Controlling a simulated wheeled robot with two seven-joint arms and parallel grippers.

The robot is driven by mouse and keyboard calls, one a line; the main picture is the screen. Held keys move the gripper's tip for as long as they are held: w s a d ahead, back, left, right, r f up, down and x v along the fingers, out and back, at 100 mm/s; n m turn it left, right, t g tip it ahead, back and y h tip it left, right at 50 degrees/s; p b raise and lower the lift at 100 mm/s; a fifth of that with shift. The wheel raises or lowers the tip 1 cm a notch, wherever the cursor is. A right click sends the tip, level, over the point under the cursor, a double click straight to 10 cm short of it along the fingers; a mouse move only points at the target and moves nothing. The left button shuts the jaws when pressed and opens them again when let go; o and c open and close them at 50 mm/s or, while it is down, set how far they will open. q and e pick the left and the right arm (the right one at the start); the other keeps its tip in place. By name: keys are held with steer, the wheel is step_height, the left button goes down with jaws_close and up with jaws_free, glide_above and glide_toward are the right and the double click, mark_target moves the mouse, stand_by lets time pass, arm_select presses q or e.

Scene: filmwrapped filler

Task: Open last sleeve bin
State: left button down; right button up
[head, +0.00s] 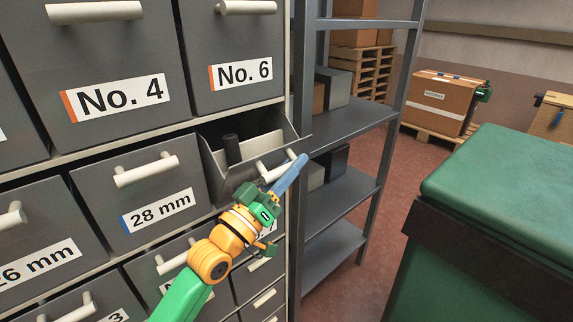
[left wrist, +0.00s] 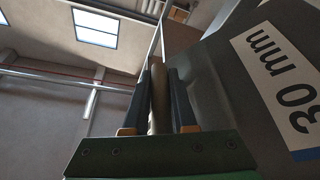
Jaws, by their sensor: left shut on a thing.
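A grey tilt-out bin (head: 213,168) in the cabinet's right column, beside the 28 mm bin, stands tilted open. A dark cylinder (head: 231,149) and a pale surface show inside it. Its light bar handle (head: 267,170) is at the front, partly hidden by my gripper. My left gripper (head: 291,174) is at this handle, shut on it. In the left wrist view the handle (left wrist: 158,95) stands between the two fingers of my left gripper (left wrist: 160,100). A label reading 30 mm (left wrist: 285,80) is on the bin front there. My right gripper is not in view.
Closed bins surround it: No. 4 (head: 80,60), No. 6 (head: 225,50), 28 mm (head: 115,190) and several lower ones. A grey shelf rack (head: 345,135) stands right of the cabinet. A green-topped block (head: 500,190) fills the right. Red floor (head: 385,190) shows between.

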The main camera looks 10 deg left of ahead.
arm_select(q)
steer(key=shift+s+d+f+m, duration=0.2)
steer(key=shift+f+m, duration=0.1)
steer(key=shift+m, duration=0.1)
steer(key=shift+b, duration=0.3)
steer(key=c, duration=1)
jaws_free()
steer(key=b+v, duration=0.1)
steer(key=v, duration=0.6)
steer(key=shift+b, duration=0.35)
steer(key=shift+f+h, duration=0.1)
steer(key=shift+h, duration=0.2)
steer(key=shift+c, duration=0.3)
